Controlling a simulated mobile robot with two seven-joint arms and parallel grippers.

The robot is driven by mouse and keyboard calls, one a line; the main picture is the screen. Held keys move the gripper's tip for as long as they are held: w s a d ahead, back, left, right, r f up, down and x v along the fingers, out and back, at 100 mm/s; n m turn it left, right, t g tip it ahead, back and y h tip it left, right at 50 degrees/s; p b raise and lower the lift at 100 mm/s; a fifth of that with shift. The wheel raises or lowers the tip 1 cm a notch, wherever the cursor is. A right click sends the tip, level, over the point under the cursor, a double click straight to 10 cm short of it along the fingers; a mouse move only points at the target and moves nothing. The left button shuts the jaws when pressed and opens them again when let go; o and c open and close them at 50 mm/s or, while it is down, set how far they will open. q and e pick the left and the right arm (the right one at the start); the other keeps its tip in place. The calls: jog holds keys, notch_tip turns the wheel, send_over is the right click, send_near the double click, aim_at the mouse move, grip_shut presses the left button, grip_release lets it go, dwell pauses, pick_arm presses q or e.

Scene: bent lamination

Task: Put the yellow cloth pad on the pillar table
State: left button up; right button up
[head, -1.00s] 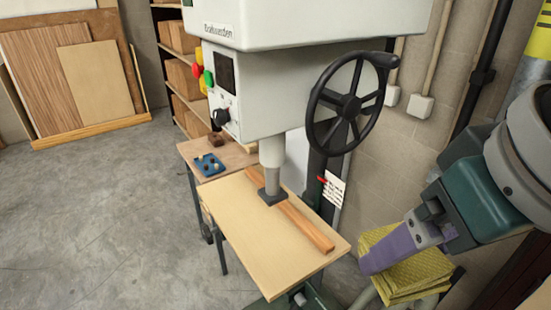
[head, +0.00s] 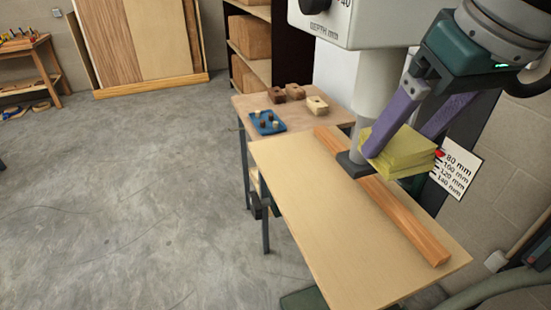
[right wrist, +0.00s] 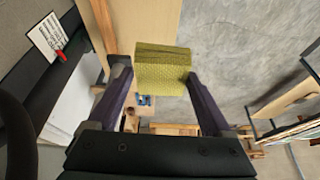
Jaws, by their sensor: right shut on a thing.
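The yellow cloth pad (head: 398,152) is a thick folded stack. It is held in my right gripper (head: 400,146), whose purple fingers are shut on it from either side. In the right wrist view the pad (right wrist: 163,70) sits between the fingertips. The pillar table (head: 315,222) is the flat pale wooden top of the drill press. In the head view the pad overlaps the table's far right edge, just right of the spindle. It appears raised; its exact height above the table is unclear. My left gripper is not in view.
A wooden fence strip (head: 400,218) runs along the table's right side. The spindle foot (head: 353,163) stands close to the pad. A depth scale card (head: 458,168) is right of it. Behind is a bench (head: 247,103) with a blue tray (head: 267,122) and blocks. The table's left and front are bare.

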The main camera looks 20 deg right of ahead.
jog(key=w+f+b, duration=0.1)
jog(key=f+b, duration=0.2)
jog(key=f, duration=0.5)
jog(key=w+d+f+b, duration=0.1)
jog(key=f+b, duration=0.2)
jog(key=f, duration=0.4)
jog(key=w+d+f+b, duration=0.1)
jog(key=f+b, duration=0.2)
jog(key=f, duration=0.5)
jog(key=shift+d+f, duration=0.25)
jog(key=shift+f, duration=0.1)
pick_arm(q)
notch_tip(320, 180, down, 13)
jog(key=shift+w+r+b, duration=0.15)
jog(key=shift+b, duration=0.2)
pick_arm(e)
jog(key=shift+f, duration=2.35)
jog(key=shift+f, duration=0.1)
jog(key=o, duration=1.1)
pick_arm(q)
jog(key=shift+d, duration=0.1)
